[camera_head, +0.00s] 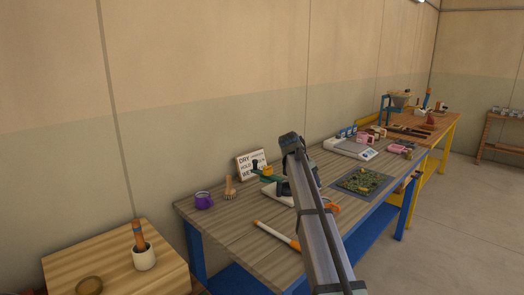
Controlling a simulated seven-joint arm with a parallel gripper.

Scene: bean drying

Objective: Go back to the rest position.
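My arm (322,232) rises from the bottom edge over the wooden workbench (232,226), up to a dark joint near the middle of the view. I cannot make out my gripper's fingers; the arm hides what lies behind it. Whether the gripper holds anything does not show.
On the bench are a purple mug (204,200), a small wooden brush-like item (230,188), a lettered sign (250,164), an orange-and-white stick (276,235), a dark mat with green bits (363,181) and a white scale (350,148). A wooden side table (120,275) stands at left.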

